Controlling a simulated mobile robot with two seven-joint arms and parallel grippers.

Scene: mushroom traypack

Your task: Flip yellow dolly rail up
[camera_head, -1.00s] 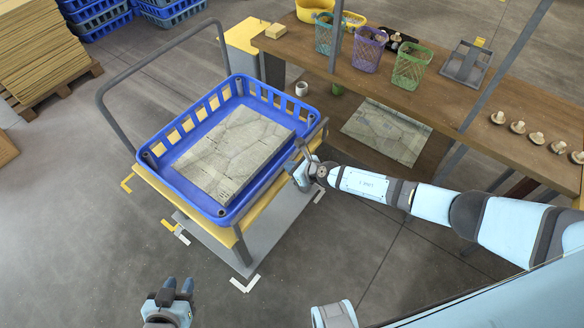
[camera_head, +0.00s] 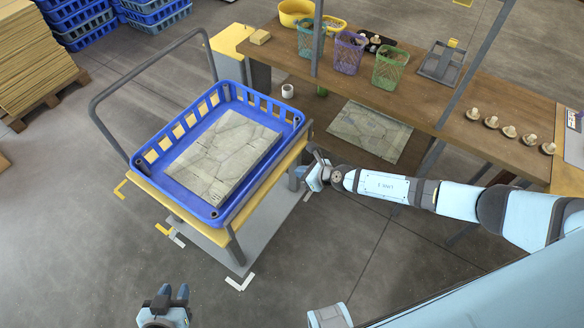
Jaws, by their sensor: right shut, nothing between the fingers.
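The yellow dolly (camera_head: 215,235) stands left of centre, with a grey upright rail (camera_head: 152,68) looping up at its far left end. A yellow strip (camera_head: 268,181) runs along its right side, level beside the blue crate (camera_head: 207,208) on its deck. I cannot tell whether this strip is a hinged rail. My left gripper (camera_head: 174,292) is open and empty at the bottom, over the floor and apart from the dolly.
A grey stone-patterned slab (camera_head: 225,150) lies in the crate. A wooden table (camera_head: 420,103) with baskets and mushrooms stands at the right, with a similar panel (camera_head: 368,132) below the baskets. Floor in front is clear.

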